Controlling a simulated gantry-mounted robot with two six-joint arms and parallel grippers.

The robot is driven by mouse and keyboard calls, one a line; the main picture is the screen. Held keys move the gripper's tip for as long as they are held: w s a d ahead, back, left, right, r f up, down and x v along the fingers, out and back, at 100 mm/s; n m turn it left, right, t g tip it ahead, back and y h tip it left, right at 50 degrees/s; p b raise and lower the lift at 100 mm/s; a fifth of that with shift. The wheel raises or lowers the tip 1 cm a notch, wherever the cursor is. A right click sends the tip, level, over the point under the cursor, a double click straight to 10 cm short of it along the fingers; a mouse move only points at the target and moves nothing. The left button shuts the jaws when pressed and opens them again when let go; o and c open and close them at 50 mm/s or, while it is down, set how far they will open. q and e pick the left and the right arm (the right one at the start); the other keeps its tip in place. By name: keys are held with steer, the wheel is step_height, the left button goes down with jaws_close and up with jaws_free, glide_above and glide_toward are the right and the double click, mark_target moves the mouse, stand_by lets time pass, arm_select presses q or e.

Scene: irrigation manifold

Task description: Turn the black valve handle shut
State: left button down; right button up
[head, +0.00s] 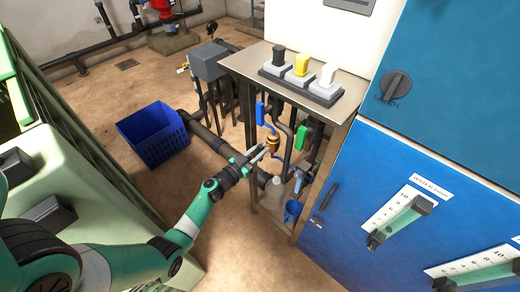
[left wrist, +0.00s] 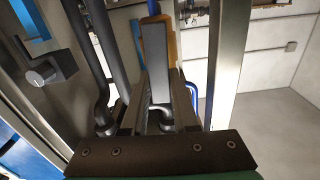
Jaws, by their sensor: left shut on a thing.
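My left gripper (head: 257,155) reaches in from the left to the pipes under the metal shelf, close to a brass fitting (head: 271,143). In the left wrist view, its fingers (left wrist: 158,112) are closed on the sides of a dark grey, bar-like handle (left wrist: 155,60), which appears to be the black valve handle. The orange-brown brass part (left wrist: 172,45) shows behind this handle. In the head view the gripper hides the handle, so its exact angle is hard to tell there. My right gripper is in neither view.
A blue handle (head: 260,113) and a green handle (head: 301,137) are close by. The steel frame leg (left wrist: 228,65) stands beside the gripper. A translucent bottle (head: 275,192) and blue cup (head: 292,211) stand below. A blue crate (head: 155,140) sits on the floor.

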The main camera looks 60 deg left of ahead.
arm_select(q)
steer(key=m, duration=0.3)
steer(key=shift+w+d+m, duration=0.15)
steer(key=shift+d+m, duration=0.15)
steer(key=m, duration=0.4)
steer(key=shift+w+d+f+m, duration=0.1)
steer(key=shift+d+f+m, duration=0.2)
steer(key=shift+d+f, duration=0.05)
steer(key=m, duration=0.4)
steer(key=shift+w+d+f+m+b, duration=0.1)
steer(key=shift+d+f+m+b, duration=0.1)
steer(key=shift+f+m+b, duration=0.15)
steer(key=shift+d+f+m+b, duration=0.1)
steer(key=shift+f+m+b, duration=0.15)
steer(key=shift+m, duration=0.85)
steer(key=shift+f+m+b, duration=0.1)
steer(key=shift+m+b, duration=0.15)
steer(key=shift+m, duration=0.8)
steer(key=c, duration=0.7)
jaws_free()
